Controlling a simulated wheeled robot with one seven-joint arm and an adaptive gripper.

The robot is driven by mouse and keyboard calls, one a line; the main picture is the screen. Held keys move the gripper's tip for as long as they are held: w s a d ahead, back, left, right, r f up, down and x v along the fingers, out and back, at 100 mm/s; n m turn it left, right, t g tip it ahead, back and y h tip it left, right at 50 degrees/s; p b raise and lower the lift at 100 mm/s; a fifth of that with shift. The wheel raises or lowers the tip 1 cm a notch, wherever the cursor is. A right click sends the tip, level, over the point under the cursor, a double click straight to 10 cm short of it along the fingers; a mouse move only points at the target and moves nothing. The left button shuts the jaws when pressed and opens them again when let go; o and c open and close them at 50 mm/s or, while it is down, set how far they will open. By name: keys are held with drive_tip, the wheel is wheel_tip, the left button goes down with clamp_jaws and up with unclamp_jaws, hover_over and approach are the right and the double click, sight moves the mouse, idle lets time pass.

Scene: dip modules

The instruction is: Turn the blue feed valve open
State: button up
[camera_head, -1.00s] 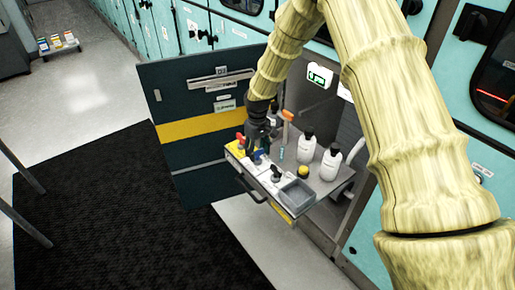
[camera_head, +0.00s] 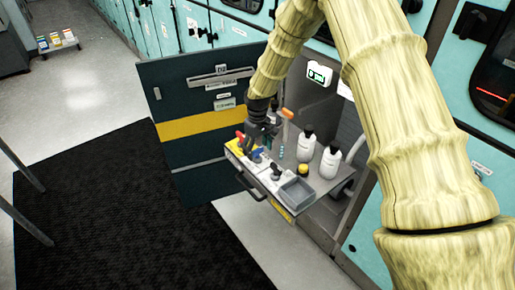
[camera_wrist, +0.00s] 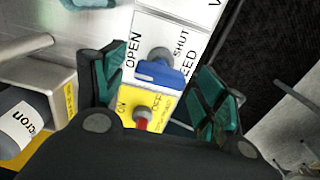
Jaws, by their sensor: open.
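The blue feed valve (camera_wrist: 158,73) has a bar handle on a grey hub, on a white plate marked OPEN, SHUT and FEED. In the wrist view its bar lies roughly crosswise, below and between OPEN and SHUT. It also shows small in the head view (camera_head: 256,156). My gripper (camera_wrist: 160,82) is open, with one green-padded finger on each side of the handle and visible gaps to both. In the head view my gripper (camera_head: 256,138) is over the drawer panel. How far the fingertips reach down beside the handle is hard to tell.
A red handle (camera_wrist: 142,118) on a yellow ON/OFF plate sits close to the blue one. The pulled-out drawer also carries a black knob (camera_head: 277,169), a grey tray (camera_head: 297,190), white bottles (camera_head: 330,161) and an orange-headed tool (camera_head: 287,114). An open dark door (camera_head: 205,103) stands left.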

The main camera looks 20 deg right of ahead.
sight(257, 149)
wheel_tip(257, 149, up, 12)
idle(0.6)
idle(0.4)
